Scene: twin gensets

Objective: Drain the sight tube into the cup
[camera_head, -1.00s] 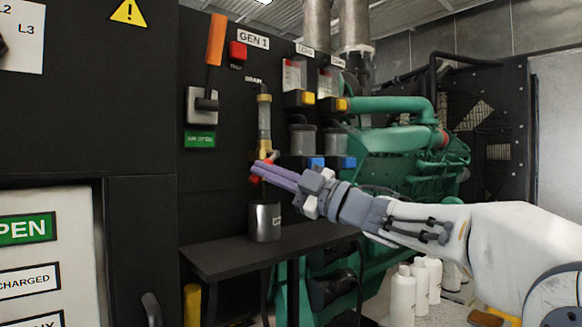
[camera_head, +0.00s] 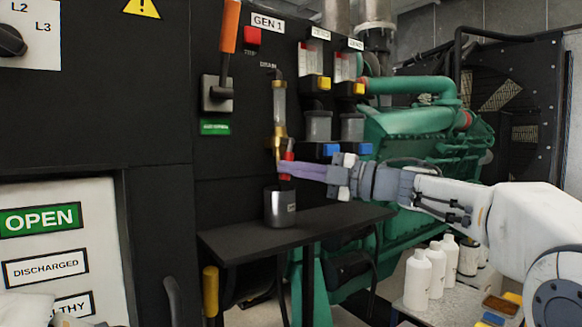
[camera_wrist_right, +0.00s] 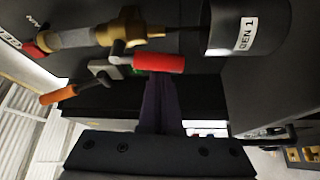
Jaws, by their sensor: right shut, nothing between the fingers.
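The sight tube (camera_head: 279,104) is a clear upright tube on the black panel, with a brass valve (camera_head: 279,137) at its foot. The valve's red handle (camera_head: 288,156) runs about parallel to the tube and is partly hidden behind my fingers. I cannot tell the liquid level.
The black shelf (camera_head: 240,246) is clear around the cup. An orange lever (camera_head: 229,26) rises from a panel switch at left. Filter bowls (camera_head: 318,126) and the green engine (camera_head: 420,130) stand right of the tube. White bottles (camera_head: 418,278) stand low at right.

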